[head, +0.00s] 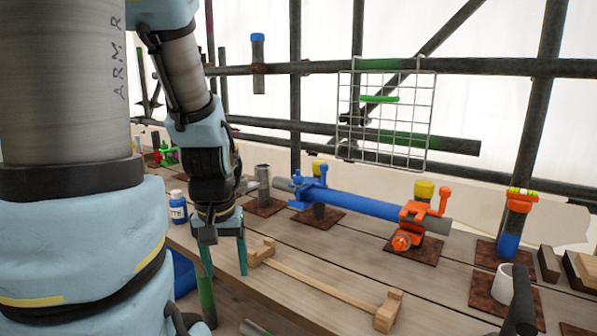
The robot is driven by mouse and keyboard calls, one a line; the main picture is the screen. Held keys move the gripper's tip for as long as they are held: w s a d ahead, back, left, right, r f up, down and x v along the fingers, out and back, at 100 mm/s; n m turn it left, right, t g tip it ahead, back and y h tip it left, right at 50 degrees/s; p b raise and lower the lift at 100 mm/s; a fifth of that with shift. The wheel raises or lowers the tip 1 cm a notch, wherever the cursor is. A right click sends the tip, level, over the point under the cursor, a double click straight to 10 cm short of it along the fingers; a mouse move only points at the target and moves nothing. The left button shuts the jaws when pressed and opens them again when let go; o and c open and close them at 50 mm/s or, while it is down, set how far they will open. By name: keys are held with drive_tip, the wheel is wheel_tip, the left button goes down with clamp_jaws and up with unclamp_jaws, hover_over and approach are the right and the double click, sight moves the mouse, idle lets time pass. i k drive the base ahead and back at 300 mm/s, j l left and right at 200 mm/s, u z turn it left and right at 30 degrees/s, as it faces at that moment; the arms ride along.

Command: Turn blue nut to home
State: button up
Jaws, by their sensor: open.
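A blue clamp fitting (308,189) sits at the left end of a blue tube (365,204), with an upright blue stud on its right side. Which part of it is the blue nut is too small to tell. An orange clamp (417,211) with a round orange front part grips the tube's right end. My gripper (225,270) points down with its teal fingers apart and nothing visible between them. It is left of and nearer than the blue clamp, by the plank bench's front edge, and not touching the clamp. No home mark is discernible.
A wooden bar with end blocks (325,284) lies on the planks right of my gripper. A blue-and-white bottle (178,207) stands to the left. A white mug (502,285) and orange-collared post (517,215) stand right. A wire grid (386,117) hangs behind.

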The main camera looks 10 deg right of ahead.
sight(297, 181)
drive_tip(key=i+j+z, duration=0.3)
drive_tip(key=i+j, duration=0.15)
drive_tip(key=j, duration=0.25)
drive_tip(key=i+j+z, duration=0.2)
drive_tip(key=i+j, duration=0.05)
drive_tip(key=j, duration=0.1)
